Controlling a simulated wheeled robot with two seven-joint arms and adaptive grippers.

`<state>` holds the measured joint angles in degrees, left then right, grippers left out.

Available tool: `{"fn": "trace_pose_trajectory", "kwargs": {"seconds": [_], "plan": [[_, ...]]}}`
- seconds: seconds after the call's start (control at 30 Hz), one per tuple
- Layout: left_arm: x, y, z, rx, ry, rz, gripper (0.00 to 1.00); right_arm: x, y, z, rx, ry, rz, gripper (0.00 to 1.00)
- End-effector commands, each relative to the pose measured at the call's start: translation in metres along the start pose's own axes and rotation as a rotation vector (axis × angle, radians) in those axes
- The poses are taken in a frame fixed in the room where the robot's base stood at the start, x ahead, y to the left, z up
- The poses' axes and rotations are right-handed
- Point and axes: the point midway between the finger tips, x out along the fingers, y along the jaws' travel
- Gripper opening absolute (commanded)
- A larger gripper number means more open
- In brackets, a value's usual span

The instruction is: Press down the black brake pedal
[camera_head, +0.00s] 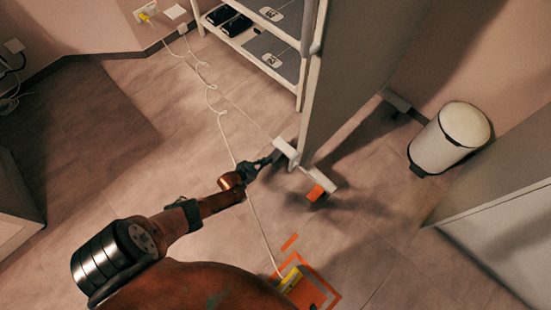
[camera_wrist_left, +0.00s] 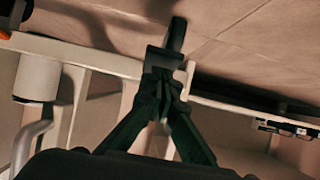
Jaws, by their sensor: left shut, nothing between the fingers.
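A white foot bar (camera_head: 319,179) lies near the floor under a tall grey panel. An orange-and-black caster piece (camera_head: 316,193) sits at its right end. My left gripper (camera_head: 272,159) is shut and empty, low at the bar's left end. In the left wrist view, its fingers (camera_wrist_left: 162,82) come together over the white bar (camera_wrist_left: 95,58). A dark piece (camera_wrist_left: 176,36), apparently the black brake pedal, sticks out just past the fingertips. The fingers hide part of it. I cannot tell whether they touch it or whether it is pressed. My right gripper is not in view.
A white bin (camera_head: 448,140) stands by the wall at right. A shelf rack (camera_head: 262,45) stands behind the panel. The floor at left is mostly clear.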

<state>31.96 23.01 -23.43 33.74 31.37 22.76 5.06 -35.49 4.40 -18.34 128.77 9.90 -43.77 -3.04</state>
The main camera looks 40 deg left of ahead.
Motion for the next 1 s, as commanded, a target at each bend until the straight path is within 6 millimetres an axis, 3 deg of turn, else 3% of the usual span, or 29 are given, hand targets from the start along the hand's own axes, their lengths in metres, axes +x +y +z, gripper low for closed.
{"fn": "trace_pose_trajectory", "kwargs": {"seconds": [0.53,1.0], "plan": [[-0.006,0.001,-0.019,0.001,0.006,0.002,0.00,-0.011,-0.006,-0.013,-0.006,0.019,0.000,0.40],[-0.006,0.001,-0.018,0.001,0.003,0.002,0.00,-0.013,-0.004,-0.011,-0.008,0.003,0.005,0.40]]}}
